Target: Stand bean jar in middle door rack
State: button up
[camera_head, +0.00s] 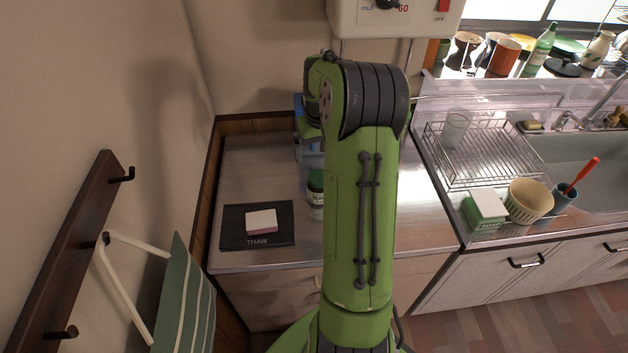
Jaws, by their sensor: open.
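A small jar (316,188) with a green lid and a dark label stands on the steel counter, just left of my green arm, which hides its right side. It looks like the bean jar, but its label is too small to read. No door rack shows in this view. My arm rises through the middle of the picture and bends over at the top. My gripper cannot be made out; the arm hides that area. A blue and green shape shows beside the arm's upper left, and I cannot tell what it is.
A black THAW mat (233,238) with a pink and white block (261,222) lies left of the jar. A wire dish rack (490,165) and sink (590,150) are on the right. A coat rack with a folding stool (180,300) is at front left.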

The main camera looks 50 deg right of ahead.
aim_at(321, 177)
jog(key=f, duration=0.3)
jog(key=d+f+b, duration=0.1)
jog(key=f, duration=0.3)
jog(key=d+f, duration=0.1)
jog(key=f, duration=0.3)
jog(key=shift+w+f, duration=0.15)
jog(key=shift+w, duration=0.2)
jog(key=f, duration=0.3)
jog(key=f+b, duration=0.1)
jog(key=f, duration=0.1)
jog(key=shift+w+f, duration=0.3)
jog(key=shift+w, duration=0.1)
jog(key=shift+r, duration=0.1)
jog(key=c, duration=1.5)
jog(key=shift+o, duration=0.2)
notch_tip(321, 177, up, 10)
jog(key=shift+r+p, duration=0.1)
jog(key=shift+p, duration=0.5)
